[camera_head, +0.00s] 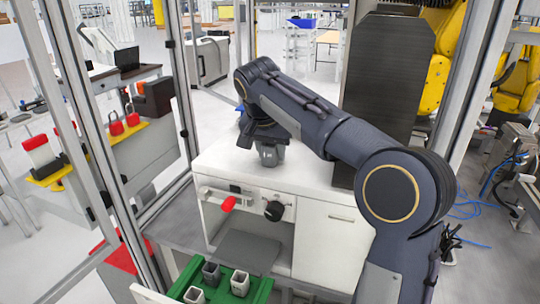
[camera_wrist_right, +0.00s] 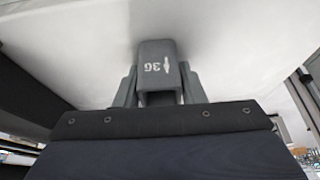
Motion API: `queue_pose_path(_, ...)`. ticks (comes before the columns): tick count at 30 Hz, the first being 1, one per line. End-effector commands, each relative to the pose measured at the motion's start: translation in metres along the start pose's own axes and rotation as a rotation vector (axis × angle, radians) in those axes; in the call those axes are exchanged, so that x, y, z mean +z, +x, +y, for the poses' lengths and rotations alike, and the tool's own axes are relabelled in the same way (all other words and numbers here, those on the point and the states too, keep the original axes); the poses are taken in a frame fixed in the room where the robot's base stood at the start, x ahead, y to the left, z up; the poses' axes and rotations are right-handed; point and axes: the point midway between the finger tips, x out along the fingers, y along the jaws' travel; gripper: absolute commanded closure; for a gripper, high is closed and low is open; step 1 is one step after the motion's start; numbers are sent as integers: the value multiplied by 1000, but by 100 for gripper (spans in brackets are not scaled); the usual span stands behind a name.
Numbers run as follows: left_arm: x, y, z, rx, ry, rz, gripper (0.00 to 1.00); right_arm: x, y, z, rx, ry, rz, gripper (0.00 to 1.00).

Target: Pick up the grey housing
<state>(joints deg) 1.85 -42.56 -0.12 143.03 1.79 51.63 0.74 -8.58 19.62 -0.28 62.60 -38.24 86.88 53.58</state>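The grey housing (camera_wrist_right: 156,52) shows in the right wrist view, with a white number and arrow on its face. My right gripper (camera_wrist_right: 160,92) has one finger against each side of it and looks shut on it. In the head view my right gripper (camera_head: 269,155) points down at the white cabinet top (camera_head: 315,182), towards its back left. The housing can hardly be told from the fingers there, and whether it touches the top is unclear. My left gripper is not in view.
The cabinet front has a red knob (camera_head: 228,204) and a black knob (camera_head: 274,211). A dark upright panel (camera_head: 388,85) stands behind my right arm. Metal frame posts (camera_head: 181,80) rise at left. The cabinet top near the gripper looks clear.

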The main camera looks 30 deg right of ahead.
Motion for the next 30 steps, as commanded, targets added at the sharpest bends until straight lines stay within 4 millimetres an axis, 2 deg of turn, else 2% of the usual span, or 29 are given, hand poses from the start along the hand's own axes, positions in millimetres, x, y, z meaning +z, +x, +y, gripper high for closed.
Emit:
queue_pose_path(1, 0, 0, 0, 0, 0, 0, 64, 0, 0, 0, 0, 0, 0, 71)
queue_pose_path(5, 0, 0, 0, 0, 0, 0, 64, 0, 0, 0, 0, 0, 0, 88)
queue_pose_path(6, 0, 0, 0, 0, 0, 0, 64, 0, 0, 0, 0, 0, 0, 89)
queue_pose_path(14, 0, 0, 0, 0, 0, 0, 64, -1, -2, 0, -1, 0, 1, 89)
queue_pose_path(18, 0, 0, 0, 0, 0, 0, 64, -5, -11, -1, -2, 1, 2, 89)
queue_pose_path(22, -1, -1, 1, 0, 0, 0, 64, -14, -32, -1, -5, 2, 5, 89)
queue_pose_path(30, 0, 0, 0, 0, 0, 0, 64, 11, -110, 18, -8, -2, 4, 89)
